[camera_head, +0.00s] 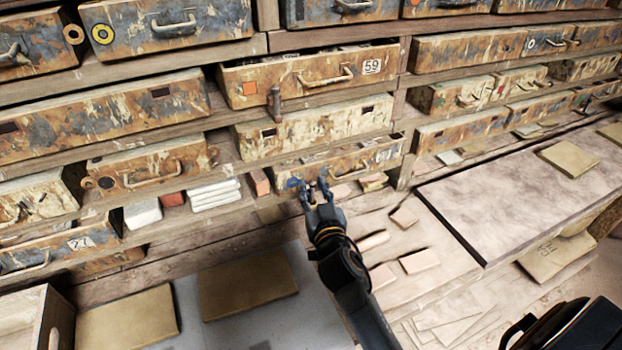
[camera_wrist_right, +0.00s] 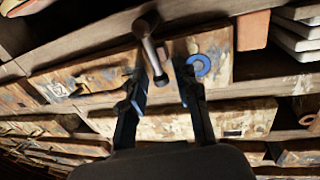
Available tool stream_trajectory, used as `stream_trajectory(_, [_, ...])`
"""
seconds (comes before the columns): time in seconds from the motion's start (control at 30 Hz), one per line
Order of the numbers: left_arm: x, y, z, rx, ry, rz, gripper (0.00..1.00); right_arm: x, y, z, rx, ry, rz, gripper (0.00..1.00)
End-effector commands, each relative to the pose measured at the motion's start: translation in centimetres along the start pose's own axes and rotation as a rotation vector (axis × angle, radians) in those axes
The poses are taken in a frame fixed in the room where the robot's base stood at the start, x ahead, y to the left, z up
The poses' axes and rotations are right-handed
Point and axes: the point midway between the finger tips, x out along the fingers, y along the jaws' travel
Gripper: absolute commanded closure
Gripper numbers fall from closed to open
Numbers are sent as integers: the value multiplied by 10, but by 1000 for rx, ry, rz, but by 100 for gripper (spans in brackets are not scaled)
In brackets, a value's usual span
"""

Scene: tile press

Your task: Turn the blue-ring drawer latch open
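The blue ring (camera_head: 293,183) marks the left end of a low, worn drawer (camera_head: 362,160) in the head view. The ring also shows in the wrist view (camera_wrist_right: 198,65), just beside one finger. A grey metal latch (camera_wrist_right: 150,46) with a round knob end sits on this drawer front in the wrist view, and its bar reaches between my fingers. My right gripper (camera_head: 318,187) is at the drawer front, right of the ring. Its fingers (camera_wrist_right: 160,84) are apart, on either side of the bar; contact cannot be told. My left gripper is not in view.
Another drawer (camera_head: 238,75) with an orange square and a hanging latch (camera_head: 274,103) is above. White tiles (camera_head: 214,194) and a reddish brick (camera_head: 260,182) lie left of the ring. Loose pale tiles (camera_head: 419,261) lie on the boards near my arm.

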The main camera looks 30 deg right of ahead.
Motion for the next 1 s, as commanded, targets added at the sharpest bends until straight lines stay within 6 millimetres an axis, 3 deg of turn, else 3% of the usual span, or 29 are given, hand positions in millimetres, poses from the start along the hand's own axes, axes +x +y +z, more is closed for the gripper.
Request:
stream_trajectory(0.3, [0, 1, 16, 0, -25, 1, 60, 0, 0, 0, -1, 0, 1, 71])
stream_trajectory(0.43, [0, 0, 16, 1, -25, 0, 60, 0, 0, 0, -1, 0, 1, 97])
stream_trajectory(0.47, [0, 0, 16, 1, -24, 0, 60, 0, 0, 0, -1, 0, 1, 100])
stream_trajectory(1.0, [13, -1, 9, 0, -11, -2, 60, -1, -6, 4, -111, 22, 2, 100])
